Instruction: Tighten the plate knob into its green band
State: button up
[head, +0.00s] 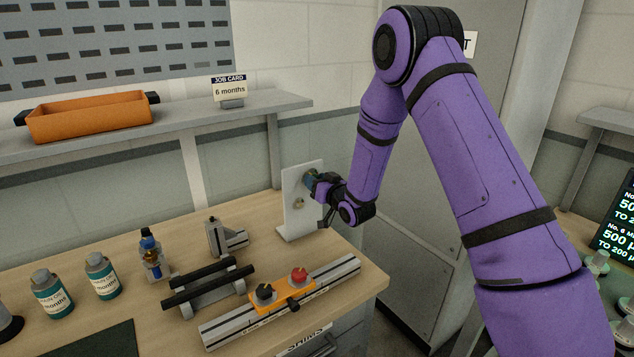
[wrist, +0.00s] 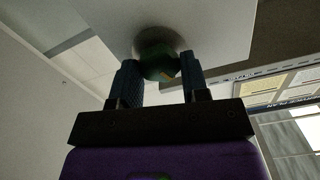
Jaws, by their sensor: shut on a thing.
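An upright white plate (head: 292,212) stands at the back right of the bench. My gripper (head: 314,180) reaches its face from the right, near the upper part. In the wrist view my gripper (wrist: 160,68) has one finger on each side of a dark green knob (wrist: 157,60) and is shut on it. The knob sits against the plate (wrist: 210,25) and has a small orange mark on its near edge. A small brassy round part (head: 299,204) shows lower on the plate. I cannot make out a green band or where the mark stands against it.
A slotted rail (head: 335,275) with an orange carriage (head: 283,299) lies at the bench front, below my forearm. A black-barred stand (head: 208,288), a grey bracket (head: 226,238) and bottles (head: 103,276) stand to the left. A shelf (head: 190,125) runs behind.

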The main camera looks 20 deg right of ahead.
jog(key=shift+d+m, duration=0.1)
jog(key=shift+m, duration=3.6)
jog(key=o, duration=0.9)
jog(key=v, duration=1)
jog(key=shift+s+d, duration=0.1)
jog(key=shift+s, duration=0.3)
